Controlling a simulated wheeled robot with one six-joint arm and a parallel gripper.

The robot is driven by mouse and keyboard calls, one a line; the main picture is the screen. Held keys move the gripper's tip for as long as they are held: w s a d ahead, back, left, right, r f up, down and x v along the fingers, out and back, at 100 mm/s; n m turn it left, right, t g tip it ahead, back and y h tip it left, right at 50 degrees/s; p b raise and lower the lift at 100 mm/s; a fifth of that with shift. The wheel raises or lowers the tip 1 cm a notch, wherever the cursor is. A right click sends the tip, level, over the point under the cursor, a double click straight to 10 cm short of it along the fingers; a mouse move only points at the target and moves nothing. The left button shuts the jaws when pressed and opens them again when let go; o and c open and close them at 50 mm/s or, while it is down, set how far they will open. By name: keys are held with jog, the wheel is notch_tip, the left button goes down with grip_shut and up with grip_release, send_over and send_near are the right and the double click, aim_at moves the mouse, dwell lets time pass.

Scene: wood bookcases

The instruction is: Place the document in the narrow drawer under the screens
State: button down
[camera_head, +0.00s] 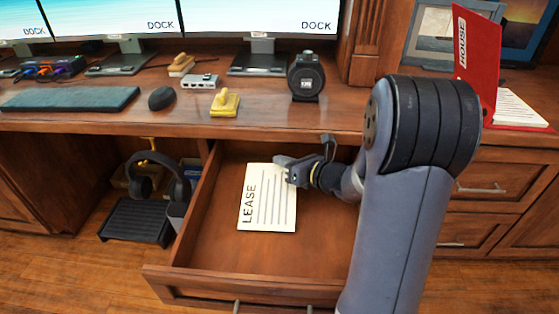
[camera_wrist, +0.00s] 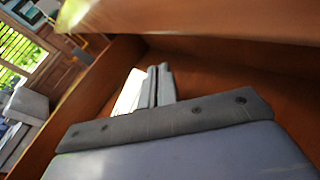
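The document (camera_head: 268,200) is a white sheet marked LEASE, inside the outline of the open narrow drawer (camera_head: 200,276) in the head view. My gripper (camera_head: 283,163) is at its upper right corner. In the wrist view the two grey fingers (camera_wrist: 157,86) are together, with the white document (camera_wrist: 129,93) right beside and partly behind them. My gripper looks shut on the sheet's edge, though the pinch itself is hidden. I cannot tell whether the sheet touches the drawer floor. The screens (camera_head: 250,15) stand on the desk above.
The desk edge (camera_head: 240,129) overhangs the drawer's back. On the desk are a keyboard (camera_head: 70,99), a mouse (camera_head: 162,98), a yellow stamp (camera_head: 225,102), a black round device (camera_head: 306,76) and a red folder (camera_head: 477,55). Headphones (camera_head: 157,170) are left of the drawer, which is otherwise empty.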

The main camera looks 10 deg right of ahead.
jog(key=shift+s+d, duration=0.2)
jog(key=shift+f, duration=0.2)
jog(key=shift+f, duration=0.15)
jog(key=c, duration=1.7)
grip_release()
jog(key=shift+r, duration=0.35)
jog(key=p+v, duration=0.3)
jog(key=v, duration=0.9)
